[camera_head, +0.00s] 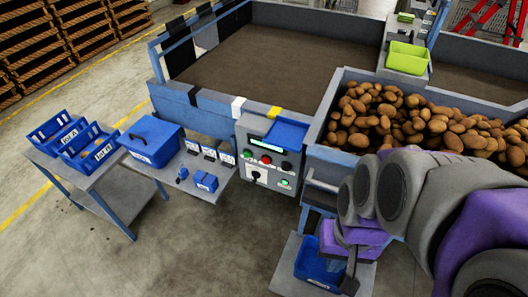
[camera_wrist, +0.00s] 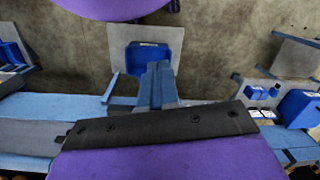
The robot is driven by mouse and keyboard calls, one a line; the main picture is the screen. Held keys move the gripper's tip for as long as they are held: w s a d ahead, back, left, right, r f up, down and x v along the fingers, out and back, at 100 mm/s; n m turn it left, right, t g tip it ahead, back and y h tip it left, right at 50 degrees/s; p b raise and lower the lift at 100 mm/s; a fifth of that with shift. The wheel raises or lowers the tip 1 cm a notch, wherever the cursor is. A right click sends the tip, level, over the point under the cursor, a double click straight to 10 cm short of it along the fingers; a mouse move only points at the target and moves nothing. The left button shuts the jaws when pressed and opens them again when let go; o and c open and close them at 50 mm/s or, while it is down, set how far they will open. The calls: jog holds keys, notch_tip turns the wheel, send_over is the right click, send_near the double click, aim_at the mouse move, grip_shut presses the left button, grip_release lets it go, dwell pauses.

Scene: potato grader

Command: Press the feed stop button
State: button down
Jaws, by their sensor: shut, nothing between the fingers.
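The grey control panel (camera_head: 268,155) stands at the centre of the head view, below the belt's front rail. It has a lit display, a red button (camera_head: 266,159), green buttons, a black button and a black rotary switch. The labels are too small to read, so I cannot confirm which is the feed stop. My gripper (camera_head: 350,278) is shut and empty, to the right of and below the panel, clear of it. It hangs over the low stand.
A potato-filled hopper (camera_head: 318,133) is right of the panel. A blue bin (camera_head: 312,266) sits on the low stand; it also shows in the wrist view (camera_wrist: 146,57). Floor in front is open.

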jog(key=w+a+f+m+t+p, duration=0.1)
jog(key=w+a+f+m+t, duration=0.4)
jog(key=w, duration=0.7)
jog(key=w+a+f+m+t+p, duration=0.1)
jog(key=w+a+f+m, duration=0.2)
jog(key=w+a, duration=0.7)
jog(key=w+a+f+m+t+p, duration=0.1)
jog(key=w+a+f+m+t, duration=0.3)
jog(key=w, duration=1)
jog(key=w+a+f+m+t+h, duration=0.2)
jog(key=w+a+f+m, duration=0.25)
jog(key=f, duration=0.45)
jog(key=s+f+m+t+h+p, duration=0.2)
jog(key=s+f+m+t+h, duration=0.2)
jog(key=s+f, duration=0.3)
jog(key=shift+s+d+f+t+h, duration=0.15)
jog(key=shift+s+d+t+h, duration=0.3)
jog(key=shift+s+t, duration=0.45)
jog(key=shift+d+m, duration=0.15)
jog(key=shift+m, duration=0.1)
